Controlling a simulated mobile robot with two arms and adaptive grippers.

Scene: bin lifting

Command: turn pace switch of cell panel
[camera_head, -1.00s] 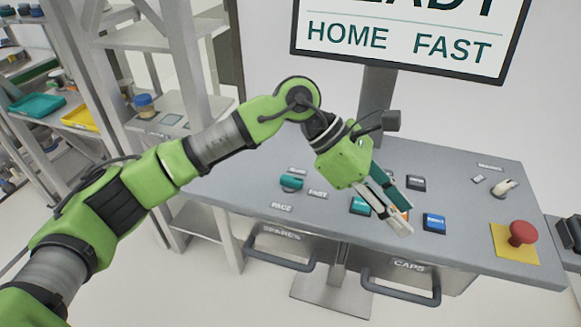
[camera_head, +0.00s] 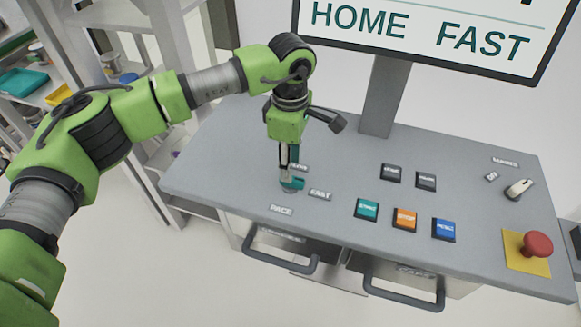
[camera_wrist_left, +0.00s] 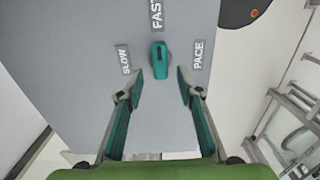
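The pace switch is a teal knob (camera_head: 293,184) on the grey panel (camera_head: 235,160), beside the labels SLOW, FAST (camera_head: 320,194) and PACE (camera_head: 281,210). My left gripper (camera_head: 289,178) points down at the knob and partly covers it in the head view. In the left wrist view the gripper (camera_wrist_left: 159,85) is open, its two teal-padded fingers apart. The knob (camera_wrist_left: 160,60) shows between and just beyond the fingertips, its long side in line with the FAST label (camera_wrist_left: 157,15). I see no clear contact. My right gripper is not in view.
The screen (camera_head: 430,35) behind the panel reads HOME and FAST. Teal, orange (camera_head: 405,220) and blue buttons, two dark buttons, a toggle (camera_head: 519,189) and a red mushroom button (camera_head: 537,244) are to the right. Handled drawers are below; shelves stand at left.

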